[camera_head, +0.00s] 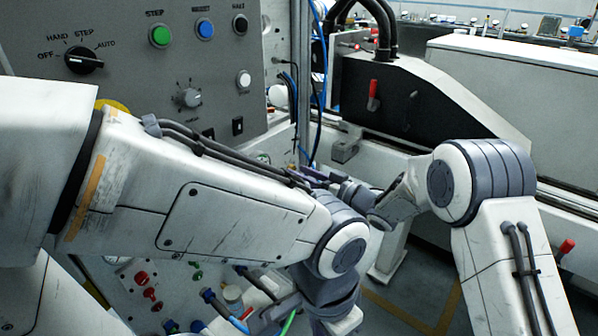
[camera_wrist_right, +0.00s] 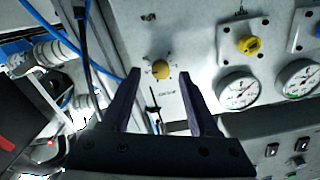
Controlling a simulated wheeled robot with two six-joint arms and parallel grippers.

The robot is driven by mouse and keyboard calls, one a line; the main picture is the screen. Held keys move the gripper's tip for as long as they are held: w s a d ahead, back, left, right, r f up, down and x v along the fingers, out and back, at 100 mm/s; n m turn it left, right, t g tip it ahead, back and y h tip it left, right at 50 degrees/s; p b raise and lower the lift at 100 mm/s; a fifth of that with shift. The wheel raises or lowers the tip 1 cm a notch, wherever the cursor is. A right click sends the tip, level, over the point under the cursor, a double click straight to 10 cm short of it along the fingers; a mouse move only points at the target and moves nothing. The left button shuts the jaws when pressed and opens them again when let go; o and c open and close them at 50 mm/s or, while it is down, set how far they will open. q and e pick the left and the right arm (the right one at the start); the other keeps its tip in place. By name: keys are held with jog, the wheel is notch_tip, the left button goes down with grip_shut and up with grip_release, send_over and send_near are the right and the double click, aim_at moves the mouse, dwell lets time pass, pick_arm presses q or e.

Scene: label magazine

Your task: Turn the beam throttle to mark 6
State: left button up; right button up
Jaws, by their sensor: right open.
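A small round yellow knob (camera_wrist_right: 160,69) with marks around it sits on a pale panel (camera_wrist_right: 195,50) in the right wrist view. Its label is too blurred to read, so I cannot tell whether it is the beam throttle or which mark it points to. My right gripper (camera_wrist_right: 160,78) is open, its two dark fingers on either side of the knob in the picture, apparently short of it. In the head view my right gripper (camera_head: 318,178) shows small near the middle, partly hidden by my left arm. My left gripper is not clearly visible; my left arm crosses the view and hides much of the panel.
A grey control panel (camera_head: 130,50) at upper left carries a black selector (camera_head: 84,60), coloured buttons and a grey knob (camera_head: 188,97). In the wrist view, another yellow knob (camera_wrist_right: 249,45) and two gauges (camera_wrist_right: 237,91) stand at right; blue hoses (camera_wrist_right: 72,35) run at left.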

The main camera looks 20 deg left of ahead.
jog(key=shift+w+a, duration=0.25)
jog(key=shift+a, duration=0.4)
grip_shut()
jog(key=shift+s+f+n+b, duration=0.1)
jog(key=shift+n+b, duration=2.9)
jog(key=shift+n, duration=0.5)
jog(key=shift+s+n+b, duration=0.1)
jog(key=shift+n+b, duration=2.85)
jog(key=shift+n, duration=0.55)
